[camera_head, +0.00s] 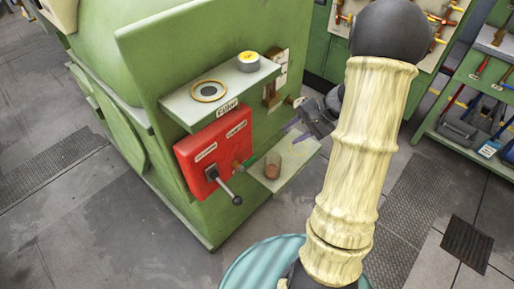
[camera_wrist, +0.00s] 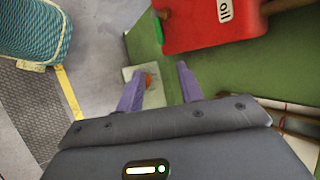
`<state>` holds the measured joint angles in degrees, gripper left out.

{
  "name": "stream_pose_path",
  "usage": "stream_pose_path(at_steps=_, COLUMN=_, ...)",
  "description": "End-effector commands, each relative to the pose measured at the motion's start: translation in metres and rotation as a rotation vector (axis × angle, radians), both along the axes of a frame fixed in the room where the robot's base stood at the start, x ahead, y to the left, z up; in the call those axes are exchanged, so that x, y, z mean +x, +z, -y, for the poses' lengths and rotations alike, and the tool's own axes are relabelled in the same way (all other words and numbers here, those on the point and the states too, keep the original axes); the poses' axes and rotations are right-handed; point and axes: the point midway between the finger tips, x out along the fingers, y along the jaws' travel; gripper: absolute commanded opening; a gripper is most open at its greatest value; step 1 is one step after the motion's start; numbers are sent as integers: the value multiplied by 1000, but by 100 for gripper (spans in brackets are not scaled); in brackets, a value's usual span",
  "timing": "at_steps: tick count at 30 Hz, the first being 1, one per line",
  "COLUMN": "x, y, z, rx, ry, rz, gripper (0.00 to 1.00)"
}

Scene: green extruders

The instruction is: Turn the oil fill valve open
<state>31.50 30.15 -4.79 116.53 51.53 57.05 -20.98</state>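A red box (camera_head: 217,150) with white labels is on the front of the green machine. The wrist view shows the red box (camera_wrist: 205,22) with an "oil" label (camera_wrist: 225,10) and the green tip (camera_wrist: 158,27). I cannot tell for sure which handle is the oil fill valve. My gripper (camera_head: 292,128) is right of the box, apart from it; its purple fingers (camera_wrist: 158,68) are spread and empty.
A small ledge (camera_head: 292,165) below the gripper holds a clear cup with brown contents (camera_head: 272,166). An upper shelf (camera_head: 190,105) carries a ringed opening (camera_head: 209,91) and a yellow-topped can (camera_head: 248,61).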

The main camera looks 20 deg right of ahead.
Motion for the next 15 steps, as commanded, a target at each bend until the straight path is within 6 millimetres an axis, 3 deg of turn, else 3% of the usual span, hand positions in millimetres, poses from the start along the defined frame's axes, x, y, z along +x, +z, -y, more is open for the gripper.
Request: stream_pose_path(at_steps=15, x=4, y=-12, z=-10, rx=3, ry=2, rz=0, gripper=37)
